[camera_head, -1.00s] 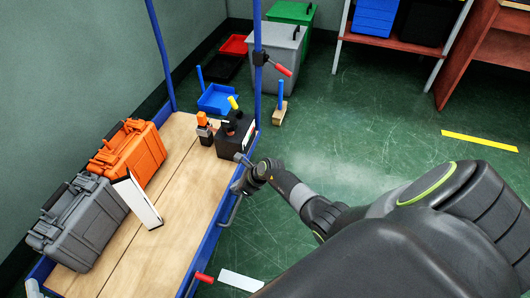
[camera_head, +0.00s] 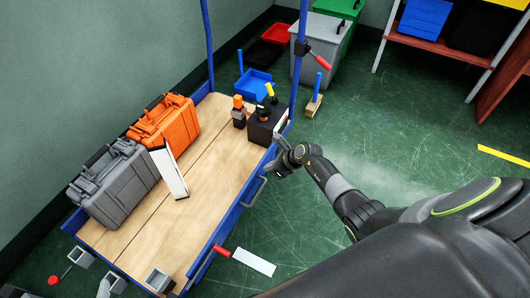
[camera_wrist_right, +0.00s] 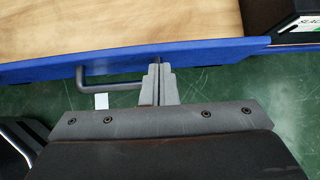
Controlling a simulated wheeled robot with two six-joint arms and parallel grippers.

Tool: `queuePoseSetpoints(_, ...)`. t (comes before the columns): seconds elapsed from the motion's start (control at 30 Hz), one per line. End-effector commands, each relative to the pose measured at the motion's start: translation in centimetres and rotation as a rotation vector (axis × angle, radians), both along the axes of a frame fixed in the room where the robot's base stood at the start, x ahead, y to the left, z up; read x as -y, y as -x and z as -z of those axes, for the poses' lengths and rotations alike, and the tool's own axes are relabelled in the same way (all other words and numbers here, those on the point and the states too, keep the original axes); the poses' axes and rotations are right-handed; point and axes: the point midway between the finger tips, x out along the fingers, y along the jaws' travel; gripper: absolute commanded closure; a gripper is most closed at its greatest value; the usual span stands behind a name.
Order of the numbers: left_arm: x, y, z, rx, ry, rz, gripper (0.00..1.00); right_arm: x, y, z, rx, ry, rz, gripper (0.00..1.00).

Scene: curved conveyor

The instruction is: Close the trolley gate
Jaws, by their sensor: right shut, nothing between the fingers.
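The trolley has a blue frame and a wooden deck (camera_head: 175,235). A low blue gate panel (camera_head: 229,221) runs along its right side in the head view, with a grey bar handle (camera_head: 256,191) on its outer face. My right gripper (camera_head: 282,165) is by the far end of this panel, on the outer side. In the right wrist view the fingers (camera_wrist_right: 158,66) are shut and empty, tips over the blue panel (camera_wrist_right: 200,56), beside the bar handle (camera_wrist_right: 110,86). I cannot tell whether they touch it. My left gripper is not identifiable.
A grey case (camera_head: 118,186), an orange case (camera_head: 170,122), a white board (camera_head: 170,172) and a black box (camera_head: 262,130) stand on the deck. Bins (camera_head: 315,60) stand behind. Green floor (camera_head: 400,130) at right is mostly clear.

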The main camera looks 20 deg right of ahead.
Motion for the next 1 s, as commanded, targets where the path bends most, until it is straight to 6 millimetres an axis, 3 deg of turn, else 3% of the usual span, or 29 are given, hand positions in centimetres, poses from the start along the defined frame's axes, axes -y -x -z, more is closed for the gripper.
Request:
queuePoseSetpoints(0.3, 1.3, 4.9, 3.8, -0.309, 0.074, 0.032, 0.28, -0.4, -0.6, -2.1, 0.001, -0.001, 0.000, 1.00)
queuePoseSetpoints(0.6, 2.7, 9.5, 5.8, -0.555, 0.134, 0.068, 0.28, -0.8, -1.0, -3.7, 0.001, -0.001, 0.001, 1.00)
queuePoseSetpoints(0.73, 2.3, 9.4, 6.4, -0.576, 0.125, 0.056, 0.28, -1.1, -1.5, -5.4, 0.000, 0.001, -0.001, 1.00)
queuePoseSetpoints(1.0, 2.2, 9.5, 6.9, -0.588, 0.121, 0.051, 0.28, -1.3, -1.6, -5.9, 0.000, 0.000, 0.000, 1.00)
